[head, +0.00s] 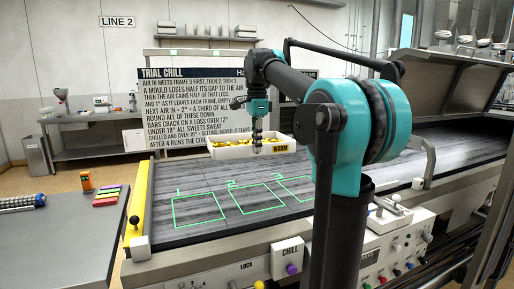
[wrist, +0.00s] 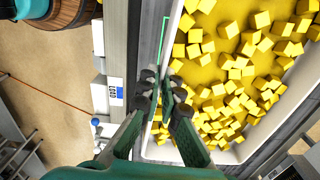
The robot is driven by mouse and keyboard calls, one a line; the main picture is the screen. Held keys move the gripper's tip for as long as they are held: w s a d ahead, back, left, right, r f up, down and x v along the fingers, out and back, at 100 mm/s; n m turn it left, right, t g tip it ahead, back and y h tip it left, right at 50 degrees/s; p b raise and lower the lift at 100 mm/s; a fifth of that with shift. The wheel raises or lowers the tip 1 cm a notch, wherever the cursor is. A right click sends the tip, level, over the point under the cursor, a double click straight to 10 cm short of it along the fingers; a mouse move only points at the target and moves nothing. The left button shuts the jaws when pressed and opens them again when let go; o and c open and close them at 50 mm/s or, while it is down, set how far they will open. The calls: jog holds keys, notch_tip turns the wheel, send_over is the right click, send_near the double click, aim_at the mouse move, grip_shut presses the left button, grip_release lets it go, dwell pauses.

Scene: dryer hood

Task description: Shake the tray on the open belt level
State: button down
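The tray (head: 232,152) is white, with a WARM label on its front wall. It sits level at the far side of the grey belt (head: 190,211) and holds many yellow cubes. In the wrist view, the tray's long rim (wrist: 174,48) runs up beside my gripper. My gripper (head: 257,150) points down over the tray's front wall near the WARM label. In the wrist view my gripper (wrist: 162,84) has a visible gap between its fingertips, with the rim line passing between them. I cannot tell whether either finger touches the wall.
Green numbered outlines (head: 198,210) mark the clear belt in front of the tray. A control panel with a CHILL label (head: 290,252) lines the front edge. A dark hood (head: 445,80) stands open at right. A side table (head: 70,235) holds coloured blocks.

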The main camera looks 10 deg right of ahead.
jog(key=shift+d, duration=0.1)
jog(key=shift+w+d, duration=0.2)
jog(key=shift+d, duration=1.45)
jog(key=shift+w+d, duration=0.15)
jog(key=shift+d, duration=1.45)
jog(key=a, duration=0.7)
jog(key=shift+s+a, duration=0.1)
jog(key=shift+s, duration=0.3)
jog(key=shift+d, duration=0.35)
jog(key=shift+a, duration=0.1)
